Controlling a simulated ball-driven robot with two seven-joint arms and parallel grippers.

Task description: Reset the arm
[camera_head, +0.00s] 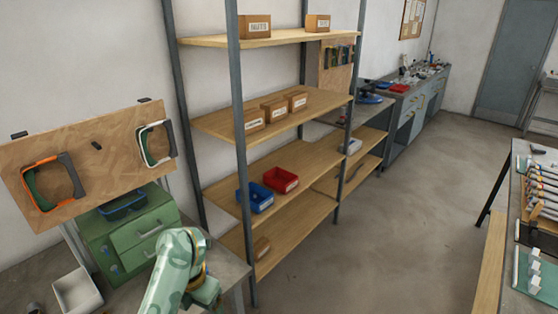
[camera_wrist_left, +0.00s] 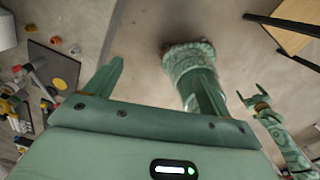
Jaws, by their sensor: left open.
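My left arm (camera_head: 172,272) comes up at the bottom of the head view, in front of the grey bench and green drawer unit; its fingers cannot be made out there. In the left wrist view my left gripper (camera_wrist_left: 158,72) is open, its two green fingers wide apart with nothing between them. It points down toward the grey floor, with my own base below. My right gripper (camera_wrist_left: 252,97) shows at the right of the left wrist view, its two fingertips apart and nothing visible between them. It is out of the head view.
A shelf rack (camera_head: 239,160) holds boxes, a blue bin (camera_head: 258,200) and a red bin (camera_head: 281,179). A pegboard (camera_head: 100,165) with two framed tools hangs above the drawer unit (camera_head: 140,236). A tool table (camera_head: 520,200) stands right. The floor between (camera_head: 400,230) is clear.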

